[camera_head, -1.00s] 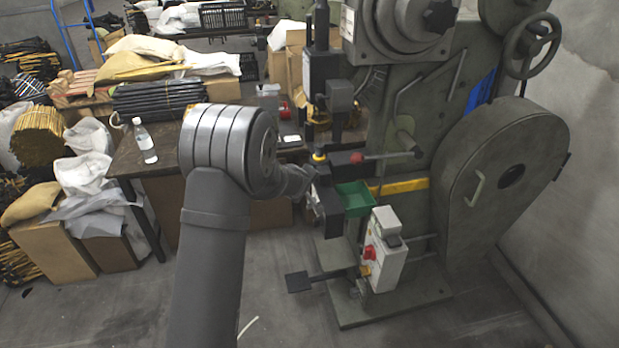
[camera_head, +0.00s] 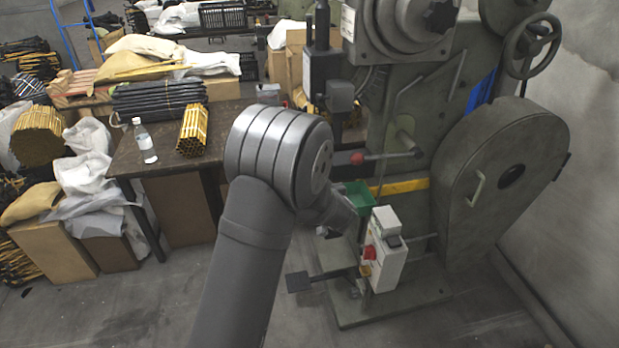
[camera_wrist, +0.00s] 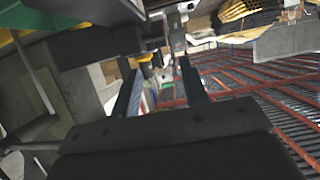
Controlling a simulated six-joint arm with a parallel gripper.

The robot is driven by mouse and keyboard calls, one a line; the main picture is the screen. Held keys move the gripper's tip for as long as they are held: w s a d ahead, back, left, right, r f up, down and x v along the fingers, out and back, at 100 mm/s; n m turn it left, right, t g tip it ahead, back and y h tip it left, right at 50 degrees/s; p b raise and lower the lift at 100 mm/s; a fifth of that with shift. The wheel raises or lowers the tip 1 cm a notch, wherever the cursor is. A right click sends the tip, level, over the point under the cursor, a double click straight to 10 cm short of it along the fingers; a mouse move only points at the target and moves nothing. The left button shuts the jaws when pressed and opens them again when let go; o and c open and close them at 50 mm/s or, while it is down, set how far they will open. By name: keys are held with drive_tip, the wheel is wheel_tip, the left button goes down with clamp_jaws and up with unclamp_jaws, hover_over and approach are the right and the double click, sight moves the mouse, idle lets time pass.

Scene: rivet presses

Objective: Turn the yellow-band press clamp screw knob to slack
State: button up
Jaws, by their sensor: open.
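The press (camera_head: 420,130) with a yellow band (camera_head: 402,186) stands right of centre in the head view. A black lobed knob (camera_head: 440,16) sits on its upper head. A lever with a red tip (camera_head: 357,158) crosses its lower part. I cannot tell which part is the clamp screw knob. My gripper is hidden behind my arm in the head view. In the wrist view my gripper (camera_wrist: 160,78) is open, with two dark fingers apart. A small yellow part (camera_wrist: 143,57) shows beyond and between the fingertips, apparently untouched.
A green tray (camera_head: 357,196) and a white switch box with a red button (camera_head: 385,250) are close to my arm on the press. A handwheel (camera_head: 532,45) and round guard (camera_head: 510,170) lie right. A table (camera_head: 165,165) with a bottle (camera_head: 145,142) stands left.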

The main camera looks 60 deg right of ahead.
drive_tip(key=x, duration=1.1)
drive_tip(key=shift+w+d+f, duration=0.2)
drive_tip(key=shift+w+f, duration=0.05)
clamp_jaws()
